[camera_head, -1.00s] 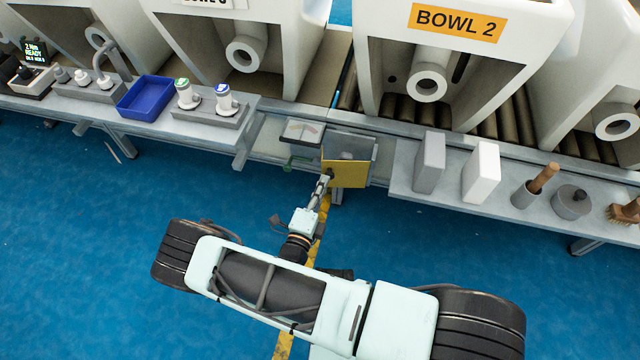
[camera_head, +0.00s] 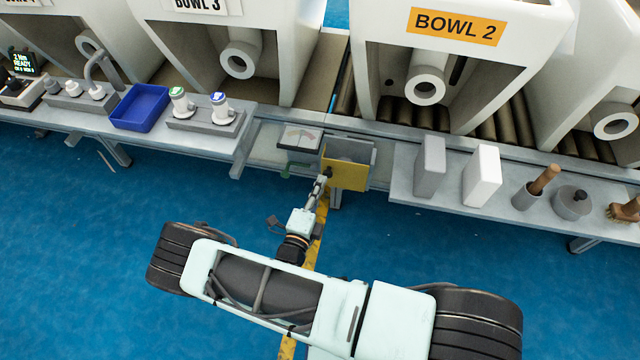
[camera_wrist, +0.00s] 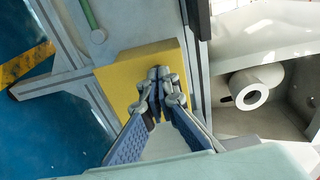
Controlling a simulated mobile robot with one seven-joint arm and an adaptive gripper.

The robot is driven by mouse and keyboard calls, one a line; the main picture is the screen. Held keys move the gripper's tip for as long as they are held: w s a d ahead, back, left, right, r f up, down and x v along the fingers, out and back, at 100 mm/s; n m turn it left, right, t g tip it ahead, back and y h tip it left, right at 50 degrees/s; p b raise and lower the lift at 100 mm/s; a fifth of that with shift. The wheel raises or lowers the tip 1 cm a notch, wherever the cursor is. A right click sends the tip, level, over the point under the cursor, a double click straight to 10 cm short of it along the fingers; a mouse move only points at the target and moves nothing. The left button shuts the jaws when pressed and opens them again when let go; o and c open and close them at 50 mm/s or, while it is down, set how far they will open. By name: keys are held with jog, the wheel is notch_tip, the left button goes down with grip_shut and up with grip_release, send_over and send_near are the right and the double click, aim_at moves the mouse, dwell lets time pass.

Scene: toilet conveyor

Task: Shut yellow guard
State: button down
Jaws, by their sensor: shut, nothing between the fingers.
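The yellow guard (camera_head: 347,176) is a flat yellow panel on the front edge of the bench, in front of a grey housing, in the head view. It also shows in the wrist view (camera_wrist: 117,88), large and just beyond the fingers. My gripper (camera_head: 326,174) is at the left part of the guard's yellow face. In the wrist view my gripper (camera_wrist: 160,75) has its fingertips together and empty, over the guard. I cannot tell whether they touch it. The fingers hide part of the guard.
A gauge box (camera_head: 299,138) and a green handle (camera_head: 292,170) are just left of the guard. A grey block (camera_head: 429,167) and a white block (camera_head: 481,176) stand on the shelf to its right. A blue tray (camera_head: 140,107) is further left. The blue floor in front is open.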

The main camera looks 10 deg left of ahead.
notch_tip(320, 180, up, 10)
dwell(0.5)
